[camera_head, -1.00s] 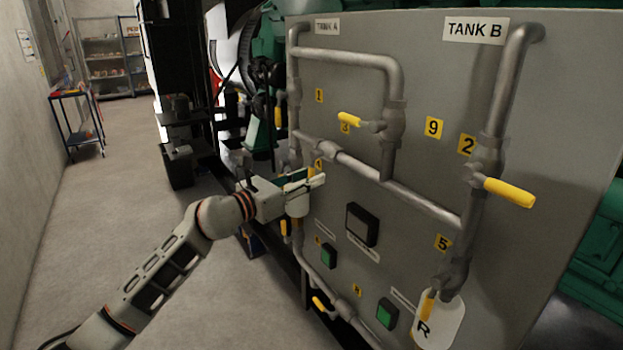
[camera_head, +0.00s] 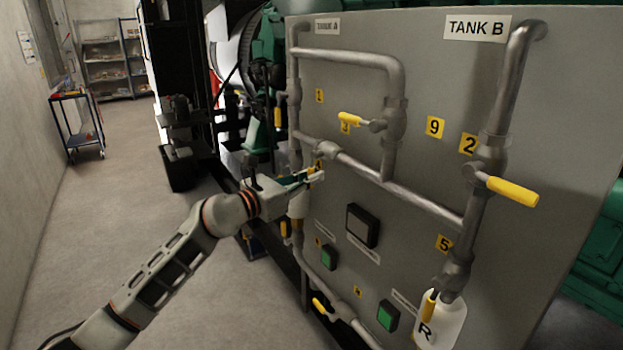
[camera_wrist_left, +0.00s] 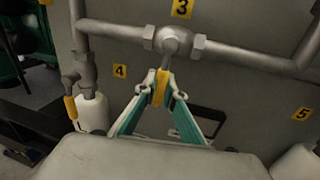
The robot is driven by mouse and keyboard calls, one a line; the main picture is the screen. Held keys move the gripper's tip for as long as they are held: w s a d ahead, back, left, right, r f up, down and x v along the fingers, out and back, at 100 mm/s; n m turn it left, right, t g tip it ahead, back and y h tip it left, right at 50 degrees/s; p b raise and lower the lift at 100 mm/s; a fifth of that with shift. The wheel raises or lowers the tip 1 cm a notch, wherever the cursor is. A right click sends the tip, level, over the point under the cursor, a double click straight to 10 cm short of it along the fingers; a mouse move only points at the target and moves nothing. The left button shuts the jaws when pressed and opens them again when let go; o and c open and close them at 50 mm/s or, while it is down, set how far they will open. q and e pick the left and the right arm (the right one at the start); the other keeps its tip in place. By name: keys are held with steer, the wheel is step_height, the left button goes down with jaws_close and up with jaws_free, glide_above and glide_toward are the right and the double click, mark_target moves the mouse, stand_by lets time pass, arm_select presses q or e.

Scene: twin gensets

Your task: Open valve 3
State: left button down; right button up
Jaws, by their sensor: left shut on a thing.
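Valve 3 (camera_head: 328,149) sits on the cross pipe of the grey panel, below the yellow label 3 (camera_head: 345,128). In the left wrist view, the valve body (camera_wrist_left: 173,41) and label 3 (camera_wrist_left: 182,9) show at the top. Its yellow handle (camera_wrist_left: 160,88) points down from the body in that picture, across the pipe's line. My left gripper (camera_head: 312,176) is at this valve, and in the wrist view its fingertips (camera_wrist_left: 162,96) are shut on the handle, one on each side. In the head view the gripper hides most of the handle. My right gripper is out of view.
Another yellow-handled valve (camera_head: 393,124) is above right, and valve 2 (camera_head: 487,160) stands farther right. A white bottle (camera_wrist_left: 92,113) hangs left of the gripper. A bottle marked R (camera_head: 440,326) is low right. The floor aisle (camera_head: 120,190) at left is clear.

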arm_select(q)
steer(key=shift+w+a+f+m+b, duration=0.2)
steer(key=shift+w+f+m+b, duration=0.1)
steer(key=shift+m+b, duration=0.25)
steer(key=shift+w+a+r+m+h+b, duration=0.2)
steer(key=shift+w+a+r+m+b, duration=0.1)
steer(key=shift+m+b, duration=0.6)
steer(key=shift+w+a+r+m+h+b, duration=0.15)
steer(key=shift+w+r+m+h+b, duration=0.1)
steer(key=shift+m+b, duration=0.65)
steer(key=shift+w+a+r+m+h+b, duration=0.2)
steer(key=shift+w+a+m+b, duration=0.1)
steer(key=shift+m+b, duration=0.6)
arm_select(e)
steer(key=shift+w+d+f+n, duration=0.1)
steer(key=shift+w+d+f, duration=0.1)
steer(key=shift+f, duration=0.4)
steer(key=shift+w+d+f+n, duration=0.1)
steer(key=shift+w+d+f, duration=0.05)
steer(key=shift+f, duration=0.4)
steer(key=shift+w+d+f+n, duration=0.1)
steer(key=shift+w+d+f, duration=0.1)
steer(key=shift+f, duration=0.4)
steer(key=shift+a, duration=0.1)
